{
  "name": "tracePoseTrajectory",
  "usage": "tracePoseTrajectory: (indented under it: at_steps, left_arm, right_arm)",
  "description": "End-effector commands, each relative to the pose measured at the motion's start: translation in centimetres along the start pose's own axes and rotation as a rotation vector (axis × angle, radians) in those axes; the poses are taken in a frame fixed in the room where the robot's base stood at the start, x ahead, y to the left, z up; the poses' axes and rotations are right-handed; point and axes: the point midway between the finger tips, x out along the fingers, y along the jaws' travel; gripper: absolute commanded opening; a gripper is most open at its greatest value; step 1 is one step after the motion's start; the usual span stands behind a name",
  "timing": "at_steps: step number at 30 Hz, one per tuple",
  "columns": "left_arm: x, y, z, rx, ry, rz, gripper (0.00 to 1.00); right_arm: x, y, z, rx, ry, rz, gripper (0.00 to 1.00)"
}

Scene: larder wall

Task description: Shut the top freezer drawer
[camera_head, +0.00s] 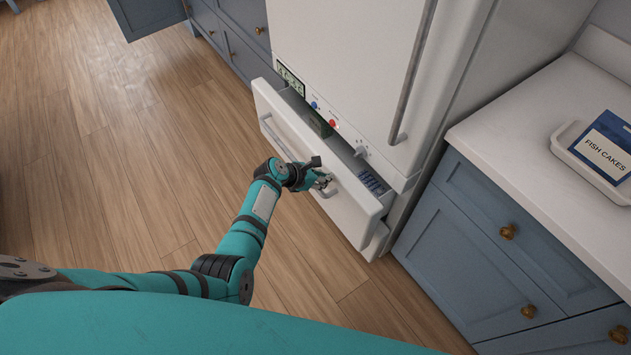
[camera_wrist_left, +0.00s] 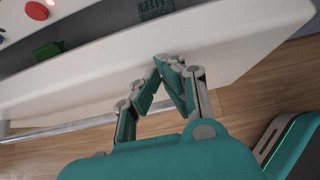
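The top freezer drawer (camera_head: 345,205) stands partly pulled out below the tall white door, with a gap over its rim. A silver bar handle (camera_head: 283,143) runs along its front. My left gripper (camera_head: 324,181) is at the drawer front, near the handle's right end. In the left wrist view its fingertips (camera_wrist_left: 168,62) are together at the white drawer front (camera_wrist_left: 235,50), with nothing seen between them. The handle (camera_wrist_left: 65,128) appears left of the fingers there; its right end is hidden. My right gripper is not in view.
A green pack (camera_head: 319,123) and a blue item (camera_head: 370,181) lie inside the drawer. A lower drawer front (camera_head: 377,242) shows beneath. Blue cabinets (camera_head: 470,235) flank the freezer; a white tray (camera_head: 562,146) with a fish cakes box (camera_head: 606,146) sits on the right counter. Floor at left is clear.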

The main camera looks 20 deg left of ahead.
Motion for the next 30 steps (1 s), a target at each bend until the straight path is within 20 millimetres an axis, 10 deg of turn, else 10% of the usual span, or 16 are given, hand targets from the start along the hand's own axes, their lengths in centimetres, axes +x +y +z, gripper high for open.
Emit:
tracePoseTrajectory:
  at_steps: [30]
  left_arm:
    - [4.2,0.0,3.5,-0.001,0.004,-0.001,0.00]
  right_arm:
    - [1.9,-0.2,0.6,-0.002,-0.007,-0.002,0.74]
